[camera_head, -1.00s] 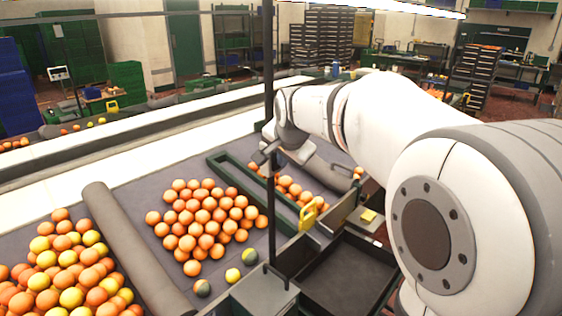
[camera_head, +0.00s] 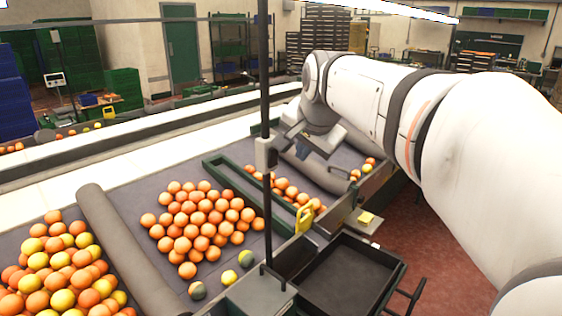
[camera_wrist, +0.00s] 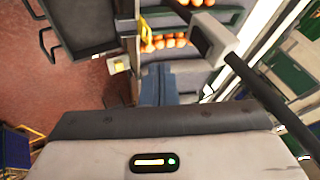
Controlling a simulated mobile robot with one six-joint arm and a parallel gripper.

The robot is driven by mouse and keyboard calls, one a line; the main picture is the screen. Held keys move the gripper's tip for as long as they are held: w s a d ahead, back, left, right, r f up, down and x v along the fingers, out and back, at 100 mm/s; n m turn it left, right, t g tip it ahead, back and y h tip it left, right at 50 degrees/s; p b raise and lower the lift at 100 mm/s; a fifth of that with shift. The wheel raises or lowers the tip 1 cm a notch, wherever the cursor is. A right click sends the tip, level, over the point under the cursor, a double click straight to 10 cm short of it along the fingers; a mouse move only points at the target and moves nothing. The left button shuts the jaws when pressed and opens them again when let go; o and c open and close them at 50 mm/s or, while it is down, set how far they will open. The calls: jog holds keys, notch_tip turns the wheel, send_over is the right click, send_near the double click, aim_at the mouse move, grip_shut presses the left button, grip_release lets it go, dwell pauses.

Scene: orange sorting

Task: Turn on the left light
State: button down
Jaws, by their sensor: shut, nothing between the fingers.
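A bright strip light (camera_head: 390,8) hangs along the top of the head view and is lit. I cannot identify a separate left light or its switch. A small grey box (camera_head: 265,153) is fixed on a dark upright pole (camera_head: 267,80); the wrist view shows a pale box with a dark face (camera_wrist: 212,38) on a dark pole. My gripper (camera_head: 312,146) is to the right of the pole, above the sorting table, apart from the box. In the wrist view its blue-grey fingers (camera_wrist: 157,86) are shut and empty.
Orange heaps (camera_head: 200,225) lie on the dark sorting table, split by a grey roller (camera_head: 125,250) and a green frame (camera_head: 240,185). A yellow handle (camera_head: 305,217) and an empty black tray (camera_head: 345,280) are at the near right. Open red floor (camera_head: 440,245) lies further right.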

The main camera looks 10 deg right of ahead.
jog(key=shift+v, duration=1)
jog(key=shift+s+d+f, duration=0.1)
jog(key=s+f+n+g, duration=0.4)
jog(key=s+f+n, duration=0.5)
jog(key=s+f, duration=1)
notch_tip(320, 180, down, 3)
jog(key=shift+a+f, duration=0.1)
jog(key=shift+a, duration=0.25)
jog(key=c, duration=2.1)
grip_release()
jog(key=shift+c, duration=0.2)
